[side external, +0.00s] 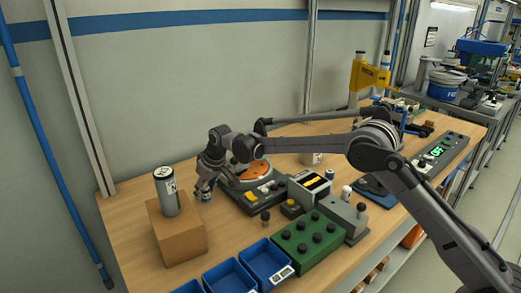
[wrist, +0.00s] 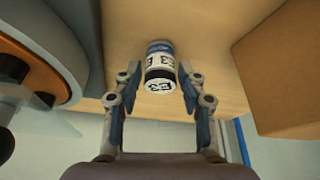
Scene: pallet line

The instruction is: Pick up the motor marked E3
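The motor marked E3 (wrist: 160,68) is a small cylinder with a white label, a black band and a blue band, on the wooden table. In the wrist view it sits between the fingertips of my gripper (wrist: 159,74), with a narrow gap showing on each side. My gripper is open and does not visibly grip it. In the side view my gripper (side external: 204,190) is low over the table, between the cardboard-coloured box and the round orange-topped device. There it largely hides the motor.
The brown box (side external: 177,238) with a labelled can (side external: 168,193) on top stands close on one side. The round orange-topped device (side external: 254,171) is close on the other side. Blue bins (side external: 229,277) and a green box with black knobs (side external: 306,241) lie nearer the front edge.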

